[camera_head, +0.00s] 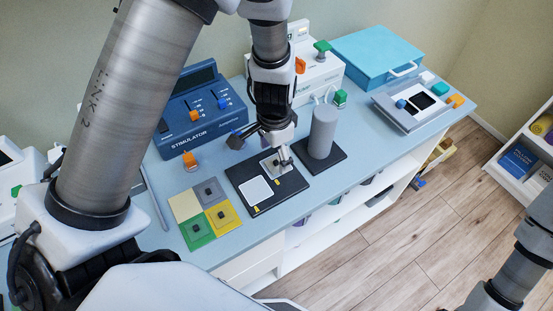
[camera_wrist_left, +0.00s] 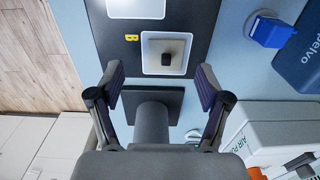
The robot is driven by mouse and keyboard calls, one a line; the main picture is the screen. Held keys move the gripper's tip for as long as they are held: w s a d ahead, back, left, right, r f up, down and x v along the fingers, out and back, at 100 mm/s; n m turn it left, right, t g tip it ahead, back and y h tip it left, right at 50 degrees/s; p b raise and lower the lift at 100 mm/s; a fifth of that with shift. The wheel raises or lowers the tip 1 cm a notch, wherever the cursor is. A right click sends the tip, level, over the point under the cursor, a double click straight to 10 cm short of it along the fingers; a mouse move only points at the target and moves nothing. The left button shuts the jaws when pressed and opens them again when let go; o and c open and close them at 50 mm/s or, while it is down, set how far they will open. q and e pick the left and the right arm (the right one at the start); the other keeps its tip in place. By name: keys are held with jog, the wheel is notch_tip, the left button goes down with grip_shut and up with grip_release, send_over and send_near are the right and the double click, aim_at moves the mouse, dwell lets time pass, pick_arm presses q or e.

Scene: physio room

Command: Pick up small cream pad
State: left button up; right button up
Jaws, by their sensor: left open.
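The small cream pad (camera_wrist_left: 176,47) looks pale, with a dark knob on top. It sits in the white-rimmed square recess of a black board (camera_head: 243,174), nearest the cylinder. In the head view the pad (camera_head: 270,164) is partly hidden by my left gripper (camera_head: 279,154). In the wrist view my left gripper (camera_wrist_left: 160,80) is open and empty. Its two fingers are spread to either side, with the pad just beyond the tips and apart from them. A second white square (camera_head: 255,190) on the board is bare. My right gripper is out of view.
A grey cylinder (camera_head: 323,130) on a black base stands close to the right of the gripper. Cream, grey, green and yellow squares (camera_head: 184,205) lie left of the board. The blue stimulator (camera_head: 200,112) and a white device (camera_head: 318,70) stand behind.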

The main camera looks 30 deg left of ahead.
aim_at(274, 160)
pick_arm(q)
jog(key=f, duration=0.2)
jog(key=w+a+f, duration=0.1)
jog(key=f, duration=0.1)
jog(key=shift+w+f, duration=0.1)
jog(key=shift+s+d+r, duration=0.2)
jog(key=shift+d, duration=0.05)
jog(key=shift+s+r, duration=0.1)
jog(key=c, duration=0.5)
grip_shut()
